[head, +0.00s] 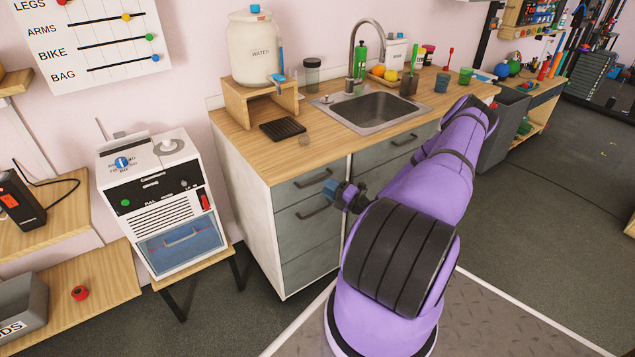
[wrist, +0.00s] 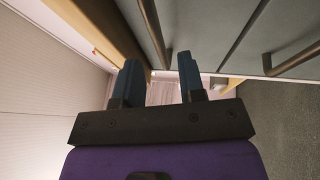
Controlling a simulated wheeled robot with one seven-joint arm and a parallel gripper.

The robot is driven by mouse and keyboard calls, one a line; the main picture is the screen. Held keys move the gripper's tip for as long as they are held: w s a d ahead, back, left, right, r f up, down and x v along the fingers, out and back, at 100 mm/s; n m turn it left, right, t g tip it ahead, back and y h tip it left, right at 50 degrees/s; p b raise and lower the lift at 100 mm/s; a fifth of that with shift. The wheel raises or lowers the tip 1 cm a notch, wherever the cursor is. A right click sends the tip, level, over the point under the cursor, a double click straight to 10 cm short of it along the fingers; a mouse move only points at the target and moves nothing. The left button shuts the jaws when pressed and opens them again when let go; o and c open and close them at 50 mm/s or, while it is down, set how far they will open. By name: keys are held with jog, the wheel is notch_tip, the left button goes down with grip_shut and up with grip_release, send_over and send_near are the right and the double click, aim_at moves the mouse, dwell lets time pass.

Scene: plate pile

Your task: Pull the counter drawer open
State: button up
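The wooden-topped counter (head: 252,152) has grey drawer fronts. The upper left drawer front (head: 290,190) looks closed, with a dark bar handle (head: 313,179). A second bar handle (head: 313,210) sits on the drawer below. My gripper (head: 343,196) is in front of the counter, just right of these handles. In the wrist view, its two blue fingers (wrist: 160,78) are apart with nothing seen between them. One bar handle (wrist: 151,28) runs down toward the finger gap, and another bar handle (wrist: 296,60) is at the right. I cannot tell whether a finger touches a handle.
A sink (head: 372,110), a white water jug (head: 255,50) on a wooden stand and a black rack (head: 283,128) are on the counter. A white machine (head: 158,200) on a small table stands to the left. Grey floor is open at the right.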

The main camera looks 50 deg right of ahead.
aim_at(317, 181)
jog(key=shift+x, duration=2.5)
grip_shut()
